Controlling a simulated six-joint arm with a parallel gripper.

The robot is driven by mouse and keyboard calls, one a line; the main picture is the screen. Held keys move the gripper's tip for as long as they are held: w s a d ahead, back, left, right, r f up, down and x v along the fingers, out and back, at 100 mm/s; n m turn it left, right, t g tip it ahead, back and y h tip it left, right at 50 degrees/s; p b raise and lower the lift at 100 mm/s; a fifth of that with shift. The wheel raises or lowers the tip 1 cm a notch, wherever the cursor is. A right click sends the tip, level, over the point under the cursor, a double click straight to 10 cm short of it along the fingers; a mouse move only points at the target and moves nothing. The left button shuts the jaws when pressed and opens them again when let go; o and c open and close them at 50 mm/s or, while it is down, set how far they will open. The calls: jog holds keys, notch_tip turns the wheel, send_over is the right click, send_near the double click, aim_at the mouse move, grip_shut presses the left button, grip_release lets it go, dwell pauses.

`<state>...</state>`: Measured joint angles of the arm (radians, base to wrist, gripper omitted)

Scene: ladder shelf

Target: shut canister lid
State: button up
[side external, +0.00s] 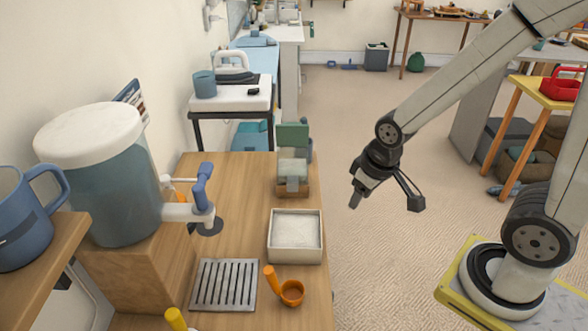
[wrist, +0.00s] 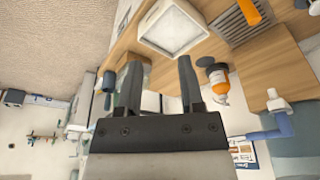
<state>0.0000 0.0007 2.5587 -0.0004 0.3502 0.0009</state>
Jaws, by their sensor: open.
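A small canister (side external: 292,170) with a clear body stands on the wooden counter behind the white tray. Its green lid (side external: 292,135) appears raised upright at the back, so the canister looks open. My gripper (side external: 357,196) is to the right of the canister, over the floor beyond the counter's edge, touching nothing. In the wrist view my gripper (wrist: 158,72) shows two spread, empty fingers. The canister seems to be partly hidden behind the left finger there, and its lid cannot be made out clearly.
A white tray (side external: 295,258), a metal grate (side external: 225,285) and an orange scoop (side external: 290,292) lie nearer on the counter. A large dispenser (side external: 115,190) with a blue-handled tap (side external: 202,185) stands at left. The floor (side external: 375,270) right of the counter is clear.

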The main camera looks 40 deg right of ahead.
jog(key=shift+w, duration=0.25)
jog(key=c, duration=0.4)
jog(key=shift+w+d+r, duration=0.1)
jog(key=shift+w, duration=0.25)
grip_shut()
jog(key=w+d+r+m+t+h, duration=0.1)
jog(key=w+d+m, duration=0.2)
jog(key=w, duration=0.9)
jog(key=w+d+r+m+h, duration=0.1)
jog(key=w+d+m+h, duration=0.1)
jog(key=w+d, duration=0.7)
jog(key=w+d+r+m+t+h, duration=0.1)
jog(key=w+d+m, duration=0.3)
jog(key=w, duration=1.1)
jog(key=shift+w+d+r+t+h, duration=0.25)
jog(key=shift+d+h, duration=0.35)
jog(key=shift+d, duration=0.4)
